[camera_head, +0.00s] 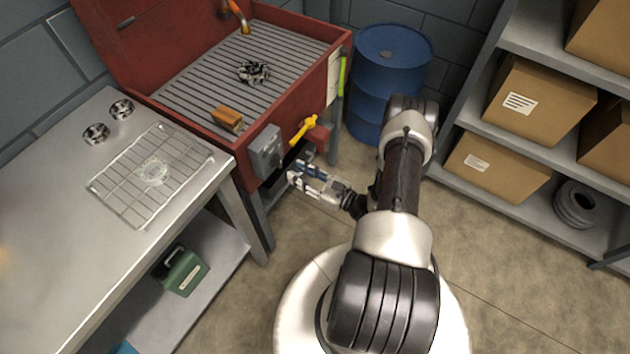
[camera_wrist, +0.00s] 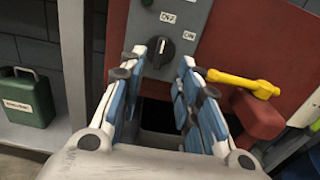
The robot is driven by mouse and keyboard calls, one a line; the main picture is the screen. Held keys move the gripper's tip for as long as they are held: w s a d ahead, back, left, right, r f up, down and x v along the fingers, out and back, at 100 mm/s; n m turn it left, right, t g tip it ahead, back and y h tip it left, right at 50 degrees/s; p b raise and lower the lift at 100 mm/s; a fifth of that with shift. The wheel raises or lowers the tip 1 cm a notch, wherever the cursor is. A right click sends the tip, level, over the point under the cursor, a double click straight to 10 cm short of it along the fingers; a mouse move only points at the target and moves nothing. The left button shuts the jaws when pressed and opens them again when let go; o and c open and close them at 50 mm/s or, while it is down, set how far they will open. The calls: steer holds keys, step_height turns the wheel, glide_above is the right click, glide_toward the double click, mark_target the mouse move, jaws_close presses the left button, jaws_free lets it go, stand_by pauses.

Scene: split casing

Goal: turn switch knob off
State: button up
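The switch box (camera_head: 266,150) is a grey box on the front of the red cabinet; it also shows in the wrist view (camera_wrist: 192,14). Its black switch knob (camera_wrist: 163,52) sits below the OFF label, with the ON label to its upper right. A light mark shows on the knob, but I cannot tell its exact direction. My gripper (camera_head: 297,172) is open and empty in front of the box. In the wrist view, its blue-padded fingers (camera_wrist: 172,62) stand apart, with the knob beyond and between their tips, seemingly not touched. The knob face is not visible in the head view.
A yellow valve handle (camera_wrist: 244,83) sticks out just right of my gripper; it also shows in the head view (camera_head: 303,130). The steel table (camera_head: 60,190) stands left, holding a wire rack. A blue drum (camera_head: 390,60) and shelves (camera_head: 510,185) stand right. Floor space is clear there.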

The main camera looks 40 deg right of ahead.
steer(key=v, duration=0.7)
steer(key=shift+w+a, duration=0.1)
